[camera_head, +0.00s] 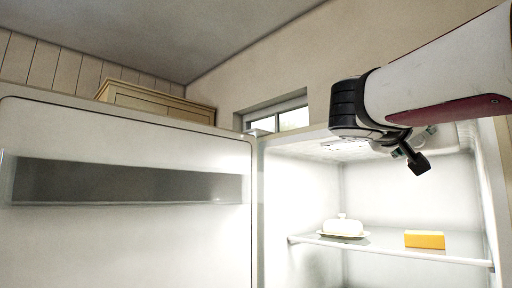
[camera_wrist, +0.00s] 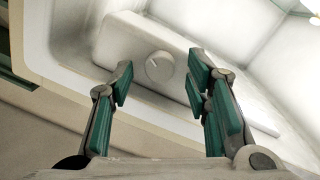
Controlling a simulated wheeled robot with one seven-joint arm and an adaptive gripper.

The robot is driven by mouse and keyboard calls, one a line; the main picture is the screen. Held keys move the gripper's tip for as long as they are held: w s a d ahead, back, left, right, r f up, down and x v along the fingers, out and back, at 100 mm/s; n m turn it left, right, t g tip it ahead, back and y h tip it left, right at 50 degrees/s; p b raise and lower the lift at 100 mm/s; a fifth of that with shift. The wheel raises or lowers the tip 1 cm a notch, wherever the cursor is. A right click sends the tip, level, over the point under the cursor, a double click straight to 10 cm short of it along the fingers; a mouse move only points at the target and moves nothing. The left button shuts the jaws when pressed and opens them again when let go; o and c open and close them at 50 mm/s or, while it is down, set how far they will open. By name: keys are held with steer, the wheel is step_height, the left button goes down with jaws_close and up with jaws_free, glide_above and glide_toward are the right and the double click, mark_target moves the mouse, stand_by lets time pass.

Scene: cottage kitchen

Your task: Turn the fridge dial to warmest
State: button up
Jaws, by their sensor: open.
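The fridge dial (camera_wrist: 159,67) is a small round white knob on a pale housing (camera_wrist: 127,40) in the wrist view. A faint mark shows on its face, but its setting is too small to read. My gripper (camera_wrist: 160,77) is open, with one green-padded finger to each side of the dial in the picture and nothing between the pads. I cannot tell whether the fingers touch the housing. In the head view my gripper (camera_head: 414,154) is at the top of the open fridge (camera_head: 380,190), under its ceiling. The dial cannot be made out there.
The fridge door (camera_head: 130,235) stands open at the left, with a clear door bin (camera_head: 125,183). Below my gripper, a glass shelf (camera_head: 385,246) holds a white butter dish (camera_head: 343,227) and a yellow block (camera_head: 424,239). The space between the gripper and shelf is free.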

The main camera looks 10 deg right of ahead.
steer(key=shift+c, duration=0.3)
jaws_close()
